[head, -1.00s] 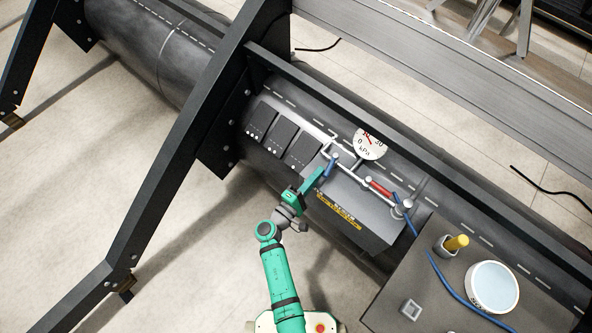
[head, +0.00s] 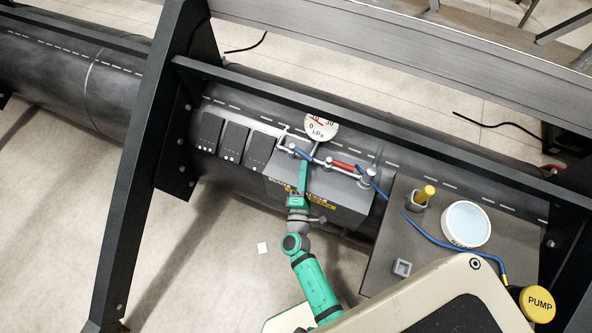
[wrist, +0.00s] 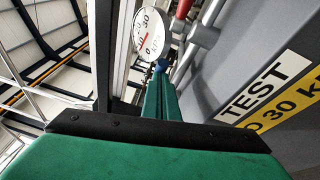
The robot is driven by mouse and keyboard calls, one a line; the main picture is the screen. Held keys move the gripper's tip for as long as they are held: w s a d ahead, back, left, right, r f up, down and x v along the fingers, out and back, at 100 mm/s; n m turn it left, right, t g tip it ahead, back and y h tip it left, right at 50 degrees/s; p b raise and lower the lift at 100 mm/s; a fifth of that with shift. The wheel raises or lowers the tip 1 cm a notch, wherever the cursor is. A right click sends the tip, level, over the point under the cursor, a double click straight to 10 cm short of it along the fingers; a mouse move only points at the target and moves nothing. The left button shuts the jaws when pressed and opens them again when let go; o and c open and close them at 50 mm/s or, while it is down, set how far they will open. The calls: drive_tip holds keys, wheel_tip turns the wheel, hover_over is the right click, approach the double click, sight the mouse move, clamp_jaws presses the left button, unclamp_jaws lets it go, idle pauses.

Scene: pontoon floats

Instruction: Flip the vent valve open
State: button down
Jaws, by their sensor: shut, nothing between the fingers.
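A pipe manifold (head: 329,163) runs along the top of a grey box (head: 340,199) on the black float. A blue lever (head: 303,155) sits at its left end, lying roughly along the pipe. A red lever (head: 343,166) sits further right, also along the pipe. No label shows which is the vent valve. My gripper (head: 303,164) is shut and empty, its tip right by the blue lever; contact is unclear. In the wrist view, my shut fingers (wrist: 161,84) point at a small blue part (wrist: 161,66). The round kPa gauge (head: 321,126) stands behind the manifold.
To the right, a grey plate (head: 385,270) carries a yellow-topped post (head: 424,195), a round pale-blue-faced dish (head: 466,224) and a blue hose (head: 430,229). A yellow PUMP knob (head: 538,304) is at bottom right. Dark frame beams (head: 150,150) cross at left and behind.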

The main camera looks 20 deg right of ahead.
drive_tip(key=shift+w+d, duration=0.1)
drive_tip(key=shift+d, duration=0.9)
drive_tip(key=shift+a, duration=0.25)
drive_tip(key=v, duration=0.4)
drive_tip(key=shift+d+f, duration=0.15)
drive_tip(key=shift+f, duration=0.25)
drive_tip(key=s+d, duration=0.1)
drive_tip(key=s, duration=0.1)
drive_tip(key=s+d, duration=0.1)
drive_tip(key=s, duration=0.2)
drive_tip(key=s+d, duration=0.1)
drive_tip(key=s, duration=0.2)
drive_tip(key=shift+s+d+f, duration=0.1)
drive_tip(key=shift+d+f, duration=0.05)
drive_tip(key=shift+d, duration=0.05)
